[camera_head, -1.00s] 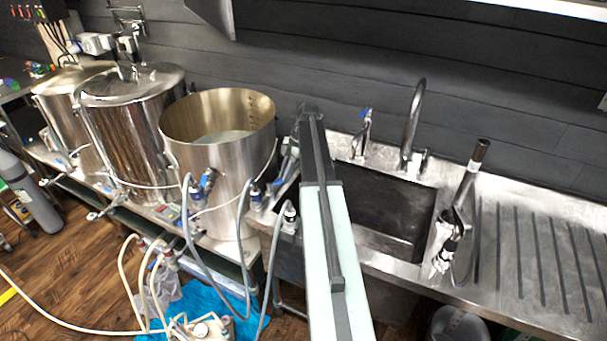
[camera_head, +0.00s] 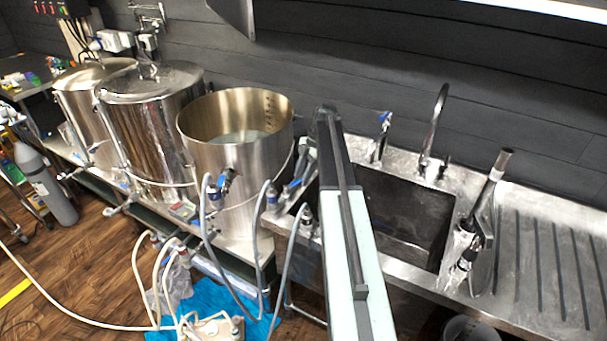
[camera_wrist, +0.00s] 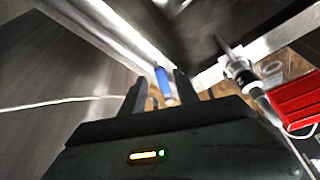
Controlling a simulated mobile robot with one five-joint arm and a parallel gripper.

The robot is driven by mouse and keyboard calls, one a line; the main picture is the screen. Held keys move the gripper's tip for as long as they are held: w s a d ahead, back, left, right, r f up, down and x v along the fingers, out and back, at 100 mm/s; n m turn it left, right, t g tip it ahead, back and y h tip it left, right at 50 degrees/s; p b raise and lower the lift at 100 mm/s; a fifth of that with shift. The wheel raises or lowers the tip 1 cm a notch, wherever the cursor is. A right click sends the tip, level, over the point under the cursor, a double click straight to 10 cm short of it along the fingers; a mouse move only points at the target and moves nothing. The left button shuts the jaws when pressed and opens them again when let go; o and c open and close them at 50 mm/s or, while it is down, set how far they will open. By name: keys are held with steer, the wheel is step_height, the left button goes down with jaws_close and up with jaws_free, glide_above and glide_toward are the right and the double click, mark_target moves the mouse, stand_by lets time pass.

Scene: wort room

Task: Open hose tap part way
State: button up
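In the wrist view a small blue tap handle (camera_wrist: 162,80) with a pale end shows between the two dark fingers of my gripper (camera_wrist: 159,90). The fingers are apart, with a visible gap at the left finger. I cannot tell whether either finger touches the handle. In the head view my arm hides much of this spot; my gripper's end is low, right of the open kettle (camera_head: 215,155). Another tap with a blue top (camera_head: 383,125) stands behind the sink.
The sink (camera_head: 405,215) and its curved faucet (camera_head: 435,125) are right of my arm. A grey hose (camera_head: 205,225) loops below the kettle. In the wrist view a black-and-white fitting (camera_wrist: 240,75) and a red object (camera_wrist: 300,97) are close on the right.

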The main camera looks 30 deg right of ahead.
steer(key=shift+a, duration=0.1)
steer(key=p+v, duration=0.7)
steer(key=v, duration=0.1)
steer(key=shift+s+f, duration=0.1)
stand_by(0.3)
